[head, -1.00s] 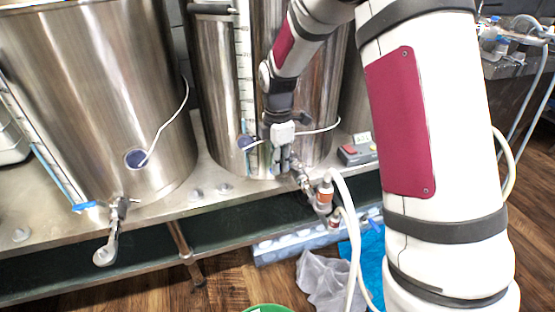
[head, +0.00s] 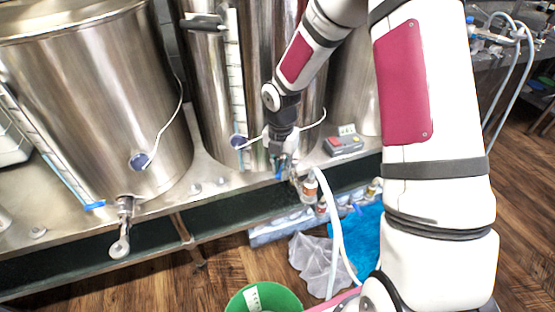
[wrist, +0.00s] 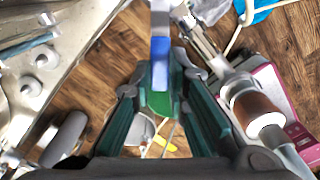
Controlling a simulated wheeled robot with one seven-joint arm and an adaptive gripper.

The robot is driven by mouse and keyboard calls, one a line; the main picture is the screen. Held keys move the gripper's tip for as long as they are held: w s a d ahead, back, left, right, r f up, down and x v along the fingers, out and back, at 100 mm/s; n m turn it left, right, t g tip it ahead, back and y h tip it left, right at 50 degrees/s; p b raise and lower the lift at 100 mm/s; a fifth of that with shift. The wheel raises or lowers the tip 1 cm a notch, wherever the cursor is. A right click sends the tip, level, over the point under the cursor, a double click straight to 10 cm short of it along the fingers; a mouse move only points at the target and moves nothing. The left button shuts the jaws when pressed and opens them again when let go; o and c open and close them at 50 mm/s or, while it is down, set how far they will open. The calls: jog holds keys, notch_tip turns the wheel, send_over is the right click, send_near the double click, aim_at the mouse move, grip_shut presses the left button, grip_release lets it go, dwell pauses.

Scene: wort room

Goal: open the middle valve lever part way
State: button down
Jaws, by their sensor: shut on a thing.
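The middle valve on the middle steel tank (head: 211,100) has a blue lever (head: 279,172). In the wrist view the blue lever (wrist: 160,58) lies between my two fingers, pointing along them. My gripper (head: 281,157) is at this valve, low on the tank front. In the wrist view my gripper (wrist: 161,78) is shut on the lever, with a dark green finger on each side. The valve's metal body (wrist: 200,38) shows just right of the fingers. In the head view my gripper partly hides the valve and lever.
A white hose (head: 336,225) hangs from the fitting beside the valve. A left tank (head: 90,100) has its own valve (head: 121,228). A small grey control box (head: 343,143) sits on the bench. A green bucket (head: 240,296) and a blue sheet (head: 357,242) are on the floor.

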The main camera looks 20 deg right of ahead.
jog(key=shift+s+d+n+p, duration=0.15)
jog(key=shift+d+n+p, duration=0.05)
jog(key=shift+n+p, duration=0.15)
dwell(0.3)
jog(key=c, duration=1.6)
grip_release()
jog(key=shift+o, duration=0.2)
jog(key=shift+r, duration=0.1)
notch_tip(320, 180, up, 12)
